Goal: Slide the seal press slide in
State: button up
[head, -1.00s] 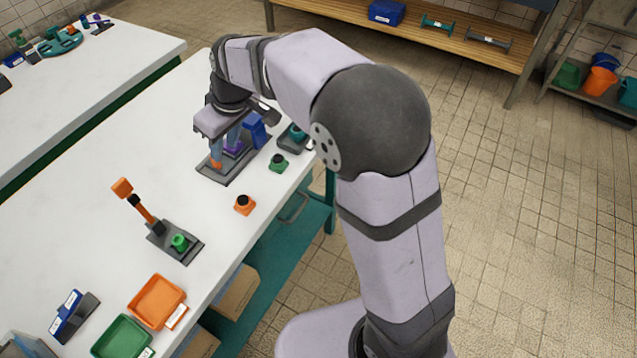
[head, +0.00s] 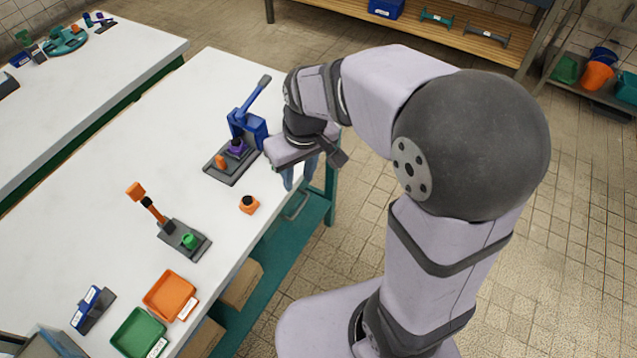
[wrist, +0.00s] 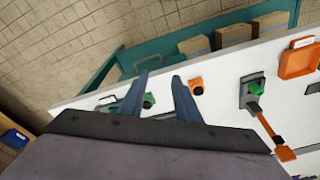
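The blue press (head: 247,127), with its lever slanting up and back, stands on a dark grey base (head: 231,178) on the white bench. A purple part (head: 236,147) sits under the press head, and an orange knob (head: 220,160) stands at the base's front end. I cannot tell exactly which part is the slide or how far in it is. My gripper (head: 299,180) is right of the press, apart from it, near the bench's right edge. In the wrist view my gripper (wrist: 160,76) has its two fingers apart, with nothing held; the press is not seen there.
A green piece (wrist: 149,100) lies on the bench near my fingers. An orange piece (head: 249,204) sits in front of the press. An orange-levered fixture (head: 184,239), an orange tray (head: 171,295) and a green tray (head: 138,333) lie nearer. The bench left of the press is clear.

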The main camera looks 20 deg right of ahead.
jog(key=shift+m+g, duration=0.3)
jog(key=shift+m, duration=0.4)
jog(key=shift+s+d+p, duration=0.25)
jog(key=shift+s+d, duration=0.25)
jog(key=shift+s, duration=0.3)
jog(key=shift+s+d+p, duration=0.2)
jog(key=shift+s+d, duration=0.35)
jog(key=shift+s, duration=0.2)
jog(key=shift+s+d+p, duration=0.25)
jog(key=shift+s+d, duration=0.25)
jog(key=shift+s, duration=0.3)
jog(key=n+t+y+b, duration=0.2)
jog(key=n+b, duration=0.5)
jog(key=b, duration=0.2)
send_over(219, 158)
jog(key=s+d, duration=0.2)
jog(key=shift+p+x, duration=0.45)
jog(key=shift+x, duration=3.4)
jog(key=shift+a, duration=0.1)
